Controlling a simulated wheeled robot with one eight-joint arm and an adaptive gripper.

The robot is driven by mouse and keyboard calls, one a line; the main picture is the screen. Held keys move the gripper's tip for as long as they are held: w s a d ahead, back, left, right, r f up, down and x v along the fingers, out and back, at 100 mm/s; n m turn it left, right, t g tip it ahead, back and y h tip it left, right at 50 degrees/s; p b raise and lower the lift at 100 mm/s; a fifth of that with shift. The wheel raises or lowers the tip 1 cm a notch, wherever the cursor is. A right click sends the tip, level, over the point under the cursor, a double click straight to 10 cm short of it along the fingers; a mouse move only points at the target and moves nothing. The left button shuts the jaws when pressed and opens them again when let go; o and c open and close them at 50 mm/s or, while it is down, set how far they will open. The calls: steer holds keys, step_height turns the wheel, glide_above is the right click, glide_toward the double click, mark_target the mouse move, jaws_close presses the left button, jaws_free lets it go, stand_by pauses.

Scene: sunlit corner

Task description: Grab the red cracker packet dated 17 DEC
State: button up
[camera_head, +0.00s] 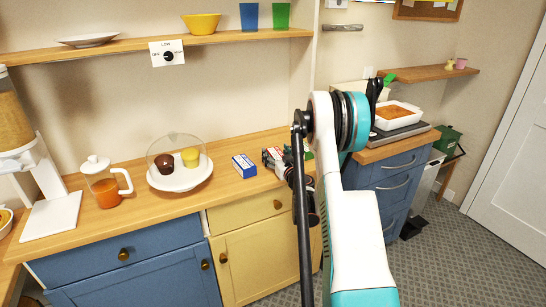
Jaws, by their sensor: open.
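My gripper (284,170) is at the right end of the wooden counter, partly hidden behind my own arm. Its fingers are small and dark here, and I see nothing held between them. A small red and white packet (268,155) lies on the counter just beyond the gripper, partly covered by it. I cannot tell whether they touch. No date can be read on it at this size. A blue and white box (244,165) lies just left of the packet. Something green shows beside my arm, mostly hidden.
A cake stand (182,183) with a clear dome and two cupcakes stands left of the box. A glass pot (106,187) of orange liquid and a dispenser (52,209) stand further left. A shelf (130,44) with a bowl and cups runs above. Bare counter shows in front of the box.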

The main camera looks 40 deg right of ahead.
steer(key=shift+s+r, duration=0.1)
steer(key=c, duration=1.2)
steer(key=shift+c, duration=0.2)
